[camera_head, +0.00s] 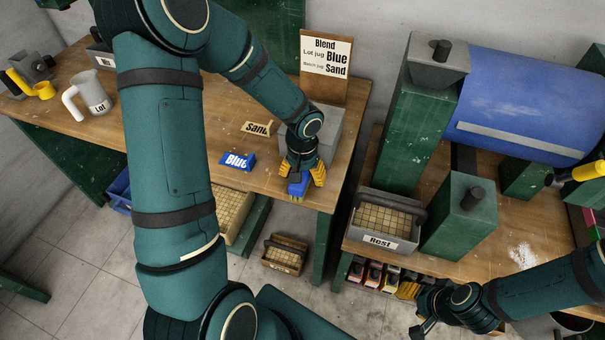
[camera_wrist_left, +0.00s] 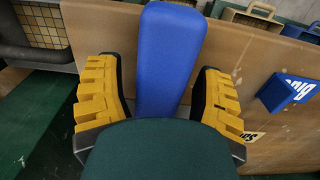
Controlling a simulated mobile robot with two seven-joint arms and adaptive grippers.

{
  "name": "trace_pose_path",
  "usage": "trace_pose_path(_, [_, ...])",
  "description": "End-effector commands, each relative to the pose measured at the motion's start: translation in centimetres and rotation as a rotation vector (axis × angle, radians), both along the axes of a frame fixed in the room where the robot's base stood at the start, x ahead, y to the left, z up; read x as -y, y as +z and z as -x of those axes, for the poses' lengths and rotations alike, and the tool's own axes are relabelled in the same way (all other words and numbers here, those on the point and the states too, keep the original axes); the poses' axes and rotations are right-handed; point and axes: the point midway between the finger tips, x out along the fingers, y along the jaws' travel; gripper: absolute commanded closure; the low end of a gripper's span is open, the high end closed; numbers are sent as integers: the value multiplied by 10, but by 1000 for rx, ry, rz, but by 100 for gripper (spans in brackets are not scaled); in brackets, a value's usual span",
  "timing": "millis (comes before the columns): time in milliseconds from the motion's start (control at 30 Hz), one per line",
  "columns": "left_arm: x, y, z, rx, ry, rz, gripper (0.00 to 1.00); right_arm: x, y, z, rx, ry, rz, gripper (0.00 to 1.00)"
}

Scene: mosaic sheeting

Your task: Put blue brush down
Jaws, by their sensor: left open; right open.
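The blue brush (camera_head: 297,187) is at the front right corner of the left wooden bench (camera_head: 285,205), between the yellow fingers of my left gripper (camera_head: 304,177). In the left wrist view its blue handle (camera_wrist_left: 168,50) runs between the spread fingers of my left gripper (camera_wrist_left: 160,100), with a gap on both sides. My left gripper is open around it. The dark green wrist part hides the lower end of the brush there. My right gripper (camera_head: 414,306) is open at the lower right, in front of the right bench.
A blue "Blue" sign (camera_head: 237,161) and a "Sand" sign (camera_head: 257,128) stand left of the brush. A grey box (camera_head: 322,133) is behind my left wrist. A "Lot" jug (camera_head: 92,94) stands farther left. A grey "Rest" crate (camera_head: 382,240) is on the right bench, across a gap.

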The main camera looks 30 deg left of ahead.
Motion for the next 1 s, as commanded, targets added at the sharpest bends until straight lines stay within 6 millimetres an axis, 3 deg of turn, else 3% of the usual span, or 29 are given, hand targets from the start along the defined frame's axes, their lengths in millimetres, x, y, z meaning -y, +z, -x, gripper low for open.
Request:
trace_pose_path(167, [0,10,0,2,1,-1,33,0,6,1,-2,1,0,53])
trace_pose_path(500, [0,78,-1,5,0,-1,33,0,23,0,0,-3,0,53])
trace_pose_path(700, [0,109,-1,3,1,-1,33,0,29,-2,5,-7,1,53])
trace_pose_path(1000, [0,124,0,0,0,1,33,1,31,-4,8,-10,2,53])
